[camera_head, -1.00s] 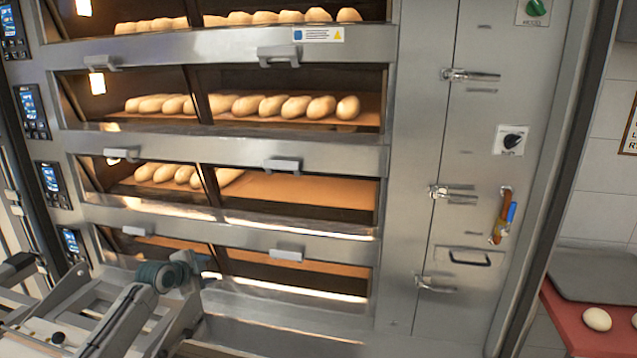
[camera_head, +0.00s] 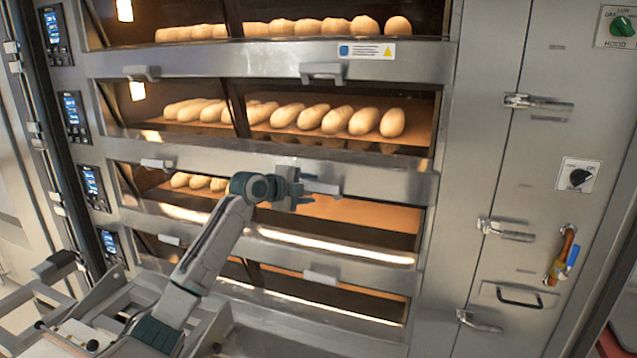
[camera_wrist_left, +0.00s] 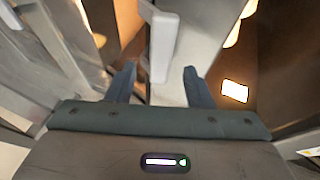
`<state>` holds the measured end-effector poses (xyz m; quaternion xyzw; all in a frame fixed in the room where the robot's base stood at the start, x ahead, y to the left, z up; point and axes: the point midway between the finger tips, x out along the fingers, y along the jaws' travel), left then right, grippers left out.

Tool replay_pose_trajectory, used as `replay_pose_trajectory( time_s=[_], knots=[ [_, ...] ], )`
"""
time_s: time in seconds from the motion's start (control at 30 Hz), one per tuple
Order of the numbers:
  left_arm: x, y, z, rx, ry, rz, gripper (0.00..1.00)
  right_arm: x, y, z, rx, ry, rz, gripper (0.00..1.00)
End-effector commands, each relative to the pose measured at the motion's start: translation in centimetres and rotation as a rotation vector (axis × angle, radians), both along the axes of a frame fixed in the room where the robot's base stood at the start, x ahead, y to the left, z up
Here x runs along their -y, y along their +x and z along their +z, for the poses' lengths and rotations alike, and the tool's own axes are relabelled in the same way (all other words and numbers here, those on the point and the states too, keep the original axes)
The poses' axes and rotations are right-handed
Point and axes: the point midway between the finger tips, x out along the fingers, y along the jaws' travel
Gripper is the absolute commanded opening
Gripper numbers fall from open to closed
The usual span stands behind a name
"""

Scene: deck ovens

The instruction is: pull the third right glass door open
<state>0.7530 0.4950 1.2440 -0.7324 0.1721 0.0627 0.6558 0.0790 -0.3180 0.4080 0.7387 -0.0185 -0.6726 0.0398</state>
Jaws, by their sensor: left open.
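The third right glass door (camera_head: 350,238) is shut in the oven front. Behind its glass I see a bare brown deck. Its grey bar handle (camera_head: 325,187) is partly hidden behind my left gripper (camera_head: 303,188). In the left wrist view, a pale handle (camera_wrist_left: 163,45) stands ahead, roughly between the two blue-grey fingers of my left gripper (camera_wrist_left: 158,84). The fingers are apart and do not grip it. I cannot tell whether either touches it. My right gripper is not in view.
The second right door, with its loaves (camera_head: 335,119), is above, and the lowest right door's handle (camera_head: 321,277) is below. To the right are steel cabinet panels with latches (camera_head: 506,231) and a recessed pull (camera_head: 519,296). Control displays (camera_head: 92,187) line the left side.

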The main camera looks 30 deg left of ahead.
Motion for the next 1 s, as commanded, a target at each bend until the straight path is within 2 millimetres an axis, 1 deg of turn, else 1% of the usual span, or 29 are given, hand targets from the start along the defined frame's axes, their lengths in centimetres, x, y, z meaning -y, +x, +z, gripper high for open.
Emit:
replay_pose_trajectory(
  time_s=[0.03,0.1,0.2,0.3,0.5,0.63,0.67,0.7,0.87,0.9,1.0],
  knots=[
    [0.3,0.9,0.2,-0.001,-0.004,-0.001,0.47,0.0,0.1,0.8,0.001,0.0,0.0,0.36],
    [0.5,1.8,-0.2,0.001,-0.004,-0.001,0.47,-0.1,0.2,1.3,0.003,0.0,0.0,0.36],
    [0.6,2.9,-0.7,0.0,-0.003,0.0,0.47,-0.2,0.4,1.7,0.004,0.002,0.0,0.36],
    [0.7,3.6,-1.0,0.001,-0.001,0.0,0.47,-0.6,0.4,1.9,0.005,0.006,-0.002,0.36],
    [0.7,3.9,-1.3,0.001,0.001,0.001,0.47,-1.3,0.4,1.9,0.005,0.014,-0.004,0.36],
    [0.7,3.9,-1.3,0.001,0.001,0.001,0.47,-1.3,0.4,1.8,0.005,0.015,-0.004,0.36],
    [0.7,3.9,-1.3,0.001,0.001,0.001,0.43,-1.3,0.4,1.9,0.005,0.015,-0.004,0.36],
    [0.7,3.9,-1.3,0.001,0.001,0.001,0.35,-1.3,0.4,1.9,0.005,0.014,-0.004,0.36],
    [0.7,3.9,-1.3,0.0,0.001,0.001,0.04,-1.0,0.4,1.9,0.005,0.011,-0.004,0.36],
    [0.7,3.9,-1.3,0.0,0.001,0.001,0.0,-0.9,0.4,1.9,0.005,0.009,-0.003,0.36],
    [0.7,3.9,-1.4,0.0,0.001,0.001,0.0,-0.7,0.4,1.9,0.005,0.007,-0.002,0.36]
  ],
)
